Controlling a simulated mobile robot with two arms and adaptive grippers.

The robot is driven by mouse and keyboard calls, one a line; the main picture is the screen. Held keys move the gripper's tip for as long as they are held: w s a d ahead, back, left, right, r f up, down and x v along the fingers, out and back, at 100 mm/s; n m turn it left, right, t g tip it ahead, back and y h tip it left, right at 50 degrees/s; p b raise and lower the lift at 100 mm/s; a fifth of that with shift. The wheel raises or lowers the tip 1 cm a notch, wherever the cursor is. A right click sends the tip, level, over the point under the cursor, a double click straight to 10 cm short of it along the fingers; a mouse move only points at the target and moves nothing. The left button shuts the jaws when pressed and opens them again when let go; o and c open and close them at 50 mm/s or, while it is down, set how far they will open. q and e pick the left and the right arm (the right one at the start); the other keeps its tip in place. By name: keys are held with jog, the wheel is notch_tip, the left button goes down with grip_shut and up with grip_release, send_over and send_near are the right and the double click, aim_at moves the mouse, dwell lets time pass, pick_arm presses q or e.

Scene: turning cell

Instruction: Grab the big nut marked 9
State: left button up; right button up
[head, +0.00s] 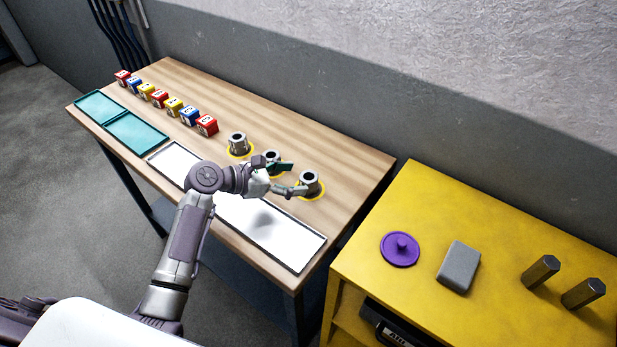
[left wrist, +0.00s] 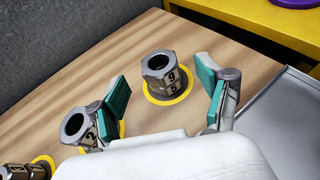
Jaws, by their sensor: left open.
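The big nut marked 9 (left wrist: 158,72) stands upright on a yellow ring in the left wrist view, with a second mark below the 9. In the head view it is the rightmost of the three grey nuts (head: 310,181). My left gripper (head: 283,178) is open and empty. In the left wrist view its teal-padded fingers (left wrist: 163,88) point toward the nut, one on each side; I cannot tell whether they touch it. The nut marked 2 (left wrist: 76,123) stands close beside the left finger. My right gripper is not in view.
A third nut (head: 238,140) stands farther left. A row of coloured cubes (head: 159,99) stands near teal trays (head: 138,133). A white tray (head: 290,241) lies along the front edge. A yellow bench (head: 420,197) at right holds a purple lid (head: 400,250), grey block (head: 458,267) and hex posts (head: 540,271).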

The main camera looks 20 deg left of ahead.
aim_at(306, 177)
pick_arm(q)
jog(key=x, duration=0.3)
jog(key=shift+a, duration=0.1)
jog(key=shift+w+d+f, duration=0.15)
jog(key=shift+w+d, duration=0.15)
jog(key=shift+d, duration=0.05)
jog(key=shift+c, duration=0.2)
jog(key=shift+a, duration=0.1)
jog(key=c, duration=1.3)
jog(key=shift+c, duration=0.3)
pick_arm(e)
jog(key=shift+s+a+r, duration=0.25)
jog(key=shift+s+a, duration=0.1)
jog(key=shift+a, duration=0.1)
